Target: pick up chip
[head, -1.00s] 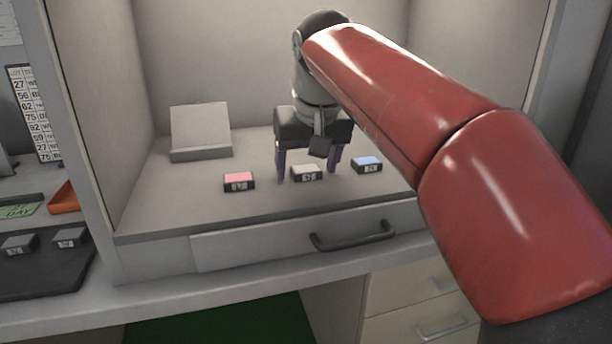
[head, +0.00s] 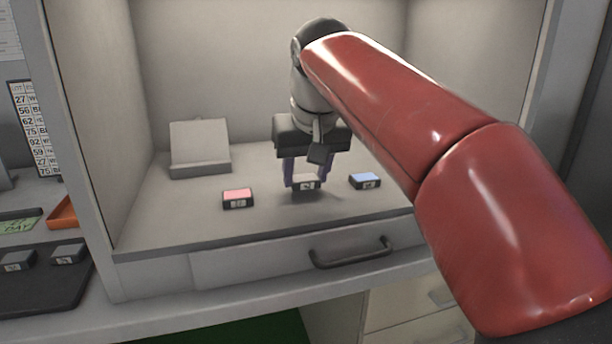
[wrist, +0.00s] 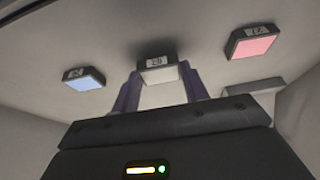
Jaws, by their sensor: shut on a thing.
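A dark chip with a pale grey-white top (head: 305,182) is between the fingers of my gripper (head: 305,185). The gripper is shut on its two sides. A shadow shows under the chip, and it looks slightly raised off the bench. In the wrist view the same chip (wrist: 159,72) sits between the purple fingertips, its numbered label facing away from the palm. A pink-topped chip (head: 237,198) lies to the left and a blue-topped chip (head: 365,180) to the right, both apart from the gripper.
The chips are inside a grey walled booth (head: 160,225) with a drawer handle (head: 350,253) on its front. A grey angled stand (head: 200,148) is at the back left. Outside, at left, are a dark mat (head: 45,285) with grey-topped chips and an orange tray (head: 63,214).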

